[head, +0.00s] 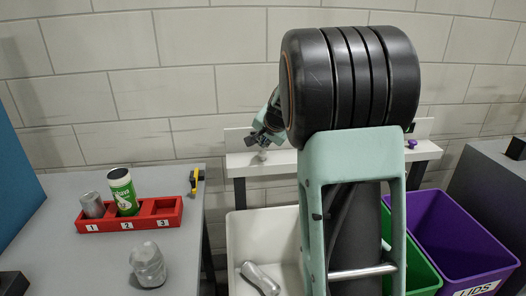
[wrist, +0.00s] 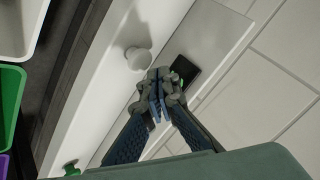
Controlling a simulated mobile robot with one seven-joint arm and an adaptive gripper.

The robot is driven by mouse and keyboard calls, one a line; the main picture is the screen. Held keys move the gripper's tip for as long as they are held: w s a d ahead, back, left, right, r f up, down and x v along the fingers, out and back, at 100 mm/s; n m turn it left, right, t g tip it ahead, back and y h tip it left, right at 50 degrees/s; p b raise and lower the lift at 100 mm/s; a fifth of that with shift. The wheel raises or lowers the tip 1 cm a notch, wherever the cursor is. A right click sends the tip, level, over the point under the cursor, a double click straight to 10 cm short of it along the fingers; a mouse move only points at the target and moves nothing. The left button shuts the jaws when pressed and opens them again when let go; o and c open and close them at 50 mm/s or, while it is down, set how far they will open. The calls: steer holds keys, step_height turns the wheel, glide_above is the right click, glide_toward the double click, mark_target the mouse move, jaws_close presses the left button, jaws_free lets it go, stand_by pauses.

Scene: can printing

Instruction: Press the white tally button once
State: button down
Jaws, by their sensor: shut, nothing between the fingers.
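The white tally button (wrist: 138,58) is a round knob on the white shelf, and in the head view it shows small (head: 263,155) just below my gripper. My gripper (wrist: 157,98) is shut and empty. In the wrist view its fingertips appear close to the button, lower and to the right of it, beside a small dark display (wrist: 184,72) with a green mark. In the head view my gripper (head: 262,139) hangs over the left part of the shelf. I cannot tell whether the fingertips touch anything.
A green button (wrist: 71,169) and a purple button (head: 412,143) stand farther along the shelf (head: 246,163). Below are a white bin (head: 240,232) holding a can, a green bin (head: 425,275) and a purple bin (head: 463,235). A red rack (head: 173,219) with cans sits on the left table.

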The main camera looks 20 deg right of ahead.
mark_target(264, 153)
step_height(264, 153, up, 5)
steer(key=p, duration=0.4)
steer(key=shift+s, duration=0.1)
stand_by(0.8)
